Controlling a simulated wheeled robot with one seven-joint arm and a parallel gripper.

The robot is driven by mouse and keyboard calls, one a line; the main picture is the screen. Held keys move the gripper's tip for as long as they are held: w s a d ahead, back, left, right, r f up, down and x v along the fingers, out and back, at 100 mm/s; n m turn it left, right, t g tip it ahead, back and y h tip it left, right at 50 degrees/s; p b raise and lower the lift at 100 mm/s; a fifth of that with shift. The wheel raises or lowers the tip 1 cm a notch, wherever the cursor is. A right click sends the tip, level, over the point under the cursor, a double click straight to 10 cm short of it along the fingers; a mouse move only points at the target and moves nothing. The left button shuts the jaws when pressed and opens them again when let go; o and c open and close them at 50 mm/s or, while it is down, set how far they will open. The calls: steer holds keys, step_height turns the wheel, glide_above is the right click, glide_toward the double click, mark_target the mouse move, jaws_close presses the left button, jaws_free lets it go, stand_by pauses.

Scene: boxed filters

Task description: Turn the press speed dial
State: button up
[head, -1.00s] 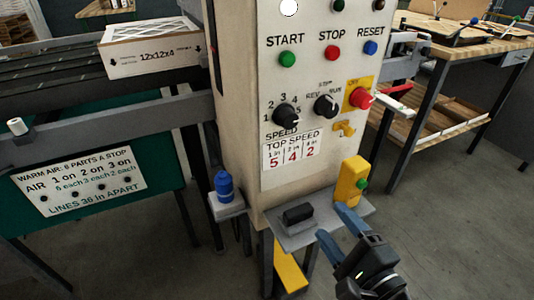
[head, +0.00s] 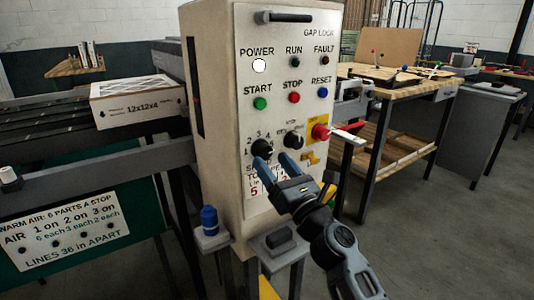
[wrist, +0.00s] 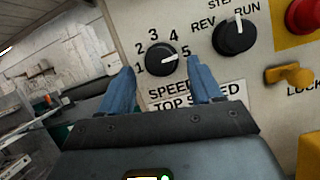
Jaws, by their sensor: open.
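The speed dial (head: 262,148) is a black round knob on the cream press panel, ringed by the numbers 1 to 5. In the wrist view the dial (wrist: 160,63) has a white mark pointing right and slightly up, towards the 5. My gripper (head: 270,161) is in front of the panel at the dial, its blue fingers spread. In the wrist view my gripper (wrist: 161,72) has one finger on each side of the dial, with visible gaps. I cannot tell how far the fingertips are from the panel. The fingers and hand partly cover the SPEED label and top speed table.
The black mode knob (head: 293,140) is close to the right of the dial, with the red stop button (head: 321,132) and a yellow lock lever (head: 309,158) beyond it. START, STOP and RESET buttons sit above. A blue bottle-shaped item (head: 209,220) stands lower left.

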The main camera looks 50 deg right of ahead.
mark_target(263, 151)
steer(key=shift+x, duration=1.5)
steer(key=shift+c, duration=0.2)
steer(key=shift+a, duration=0.1)
steer(key=c, duration=0.9)
